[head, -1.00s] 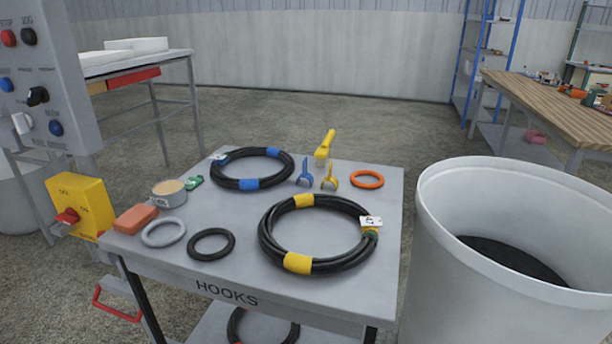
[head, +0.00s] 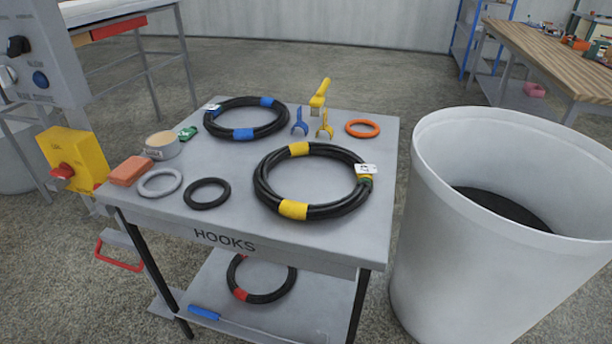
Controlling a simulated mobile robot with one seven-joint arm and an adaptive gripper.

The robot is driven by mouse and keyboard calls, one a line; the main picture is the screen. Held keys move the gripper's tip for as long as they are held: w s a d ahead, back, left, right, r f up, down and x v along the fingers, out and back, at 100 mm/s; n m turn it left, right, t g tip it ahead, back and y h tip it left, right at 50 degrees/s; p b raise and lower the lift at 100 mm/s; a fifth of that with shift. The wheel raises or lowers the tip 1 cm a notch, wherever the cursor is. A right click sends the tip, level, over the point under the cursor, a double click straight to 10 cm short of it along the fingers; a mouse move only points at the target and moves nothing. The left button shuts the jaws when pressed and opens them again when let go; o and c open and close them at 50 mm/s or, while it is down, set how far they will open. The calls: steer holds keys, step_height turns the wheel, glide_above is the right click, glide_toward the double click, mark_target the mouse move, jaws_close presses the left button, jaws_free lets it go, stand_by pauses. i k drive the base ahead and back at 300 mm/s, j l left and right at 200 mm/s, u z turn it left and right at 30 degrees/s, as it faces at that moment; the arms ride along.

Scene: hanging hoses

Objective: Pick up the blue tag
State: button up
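A small blue forked piece (head: 299,124) stands on the grey cart top (head: 235,185), near its back edge, beside a matching yellow forked piece (head: 325,126). It is the only small loose blue thing on the top; whether it is the blue tag I cannot tell. A black hose coil with blue bands (head: 244,134) lies to its left, with a small white label (head: 213,107) at its left side. A black hose coil with yellow bands (head: 293,210) lies in front, with a white label (head: 366,169) at its right. My gripper is not in view.
An orange ring (head: 362,128), a yellow-handled tool (head: 320,93), a tin (head: 162,145), an orange block (head: 130,171) and grey and black rings share the top. A large white bin (head: 480,250) stands close right. A control panel with a yellow switch box (head: 73,158) is at left.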

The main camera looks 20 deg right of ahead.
mark_target(300, 124)
steer(key=z, duration=0.35)
steer(key=j+z, duration=0.45)
steer(key=k+j+z, duration=0.15)
steer(key=j+z, duration=0.3)
steer(key=k+j, duration=0.1)
steer(key=j, duration=0.25)
steer(key=j+z, duration=0.15)
steer(key=j, duration=0.2)
steer(key=k+j, duration=0.15)
steer(key=j, duration=0.2)
steer(key=i+j, duration=0.15)
steer(key=i, duration=1.1)
